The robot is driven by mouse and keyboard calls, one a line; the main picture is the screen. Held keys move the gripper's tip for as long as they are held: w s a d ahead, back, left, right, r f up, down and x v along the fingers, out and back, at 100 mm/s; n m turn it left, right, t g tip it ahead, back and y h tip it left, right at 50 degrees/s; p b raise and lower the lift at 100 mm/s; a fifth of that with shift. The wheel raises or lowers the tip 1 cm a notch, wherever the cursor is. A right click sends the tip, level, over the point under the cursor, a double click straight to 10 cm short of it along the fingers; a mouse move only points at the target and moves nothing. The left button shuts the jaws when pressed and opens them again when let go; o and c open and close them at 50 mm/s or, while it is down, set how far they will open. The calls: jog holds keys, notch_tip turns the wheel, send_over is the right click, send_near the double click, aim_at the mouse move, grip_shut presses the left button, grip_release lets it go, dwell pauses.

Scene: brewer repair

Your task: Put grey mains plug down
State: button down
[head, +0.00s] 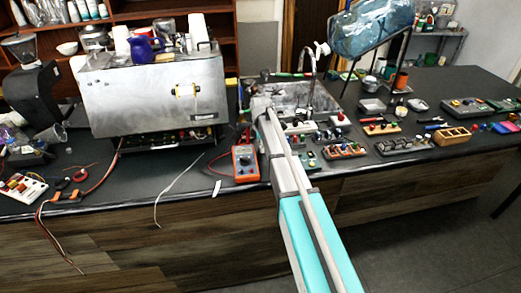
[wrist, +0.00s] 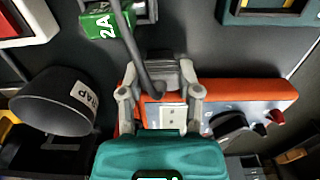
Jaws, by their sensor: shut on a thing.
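My gripper (wrist: 160,98) shows in the wrist view with both fingers closed in on a grey block, which appears to be the grey mains plug (wrist: 160,72). A dark cable (wrist: 128,38) runs up from between the fingers. The fingers partly cover the plug, and its pins cannot be made out. Behind the gripper lies an orange multimeter (wrist: 250,92) on the dark worktop. In the head view, the gripper and plug cannot be made out behind my arm. The orange multimeter (head: 246,162) lies just left of my arm there.
A green block marked 2A (wrist: 102,24) and a black cup labelled as scrap (wrist: 58,101) stand near the gripper. The steel brewer (head: 155,95) stands at left on the worktop (head: 110,190). Small trays of parts, such as a wooden one (head: 452,136), fill the right side.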

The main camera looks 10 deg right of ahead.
jog(key=shift+f, duration=0.15)
jog(key=shift+c, duration=1.5)
grip_release()
notch_tip(320, 180, up, 12)
jog(key=p, duration=1.2)
jog(key=s+m, duration=1.8)
jog(key=s, duration=1.1)
jog(key=shift+a, duration=0.15)
